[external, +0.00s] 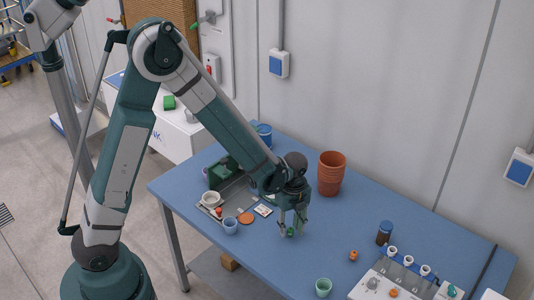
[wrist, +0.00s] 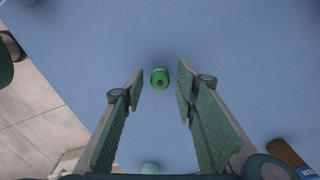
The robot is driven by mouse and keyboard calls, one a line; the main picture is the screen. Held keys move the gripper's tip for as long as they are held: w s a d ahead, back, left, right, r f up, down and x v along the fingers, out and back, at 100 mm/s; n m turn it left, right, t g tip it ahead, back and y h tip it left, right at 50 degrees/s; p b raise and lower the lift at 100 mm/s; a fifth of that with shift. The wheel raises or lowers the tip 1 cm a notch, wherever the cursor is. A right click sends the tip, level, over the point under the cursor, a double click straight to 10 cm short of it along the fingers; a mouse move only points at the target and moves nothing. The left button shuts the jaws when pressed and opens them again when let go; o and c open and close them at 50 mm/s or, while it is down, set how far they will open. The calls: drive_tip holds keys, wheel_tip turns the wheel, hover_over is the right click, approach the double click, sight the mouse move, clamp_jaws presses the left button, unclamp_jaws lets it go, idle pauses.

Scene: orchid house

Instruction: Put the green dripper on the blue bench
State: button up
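The green dripper (external: 290,233) is a small, rounded green piece on the blue bench (external: 185,190), at the tips of my gripper (external: 292,227). In the wrist view, the dripper (wrist: 160,78) appears between the two fingertips of my gripper (wrist: 161,88), with blue bench surface showing on both sides of it. The fingers are spread apart and point down at the bench. Nothing is held between them. I cannot tell exactly how high the fingertips are above the bench.
Stacked terracotta pots (external: 332,173) stand behind my gripper. A tray with a white bowl (external: 211,199) and a blue cup (external: 230,226) are left. A brown bottle (external: 384,234), small orange piece (external: 353,255), pale green cup (external: 323,287) and white rack (external: 375,285) are right.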

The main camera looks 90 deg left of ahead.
sight(291, 231)
drive_tip(key=shift+r, duration=0.2)
idle(0.3)
wheel_tip(291, 231, up, 12)
drive_tip(key=p, duration=0.1)
idle(0.7)
idle(0.6)
drive_tip(key=s+d+r+n+t, duration=0.2)
drive_tip(key=s+d+r+n, duration=0.1)
drive_tip(key=d+r, duration=0.4)
drive_tip(key=s+d+r+n+t, duration=0.1)
drive_tip(key=s+d+r+n, duration=0.15)
drive_tip(key=d+r, duration=0.45)
drive_tip(key=s+d+r+n+t, duration=0.4)
drive_tip(key=s+d+n, duration=0.4)
drive_tip(key=s+d, duration=0.4)
drive_tip(key=shift+d+r, duration=0.65)
drive_tip(key=shift+d, duration=0.1)
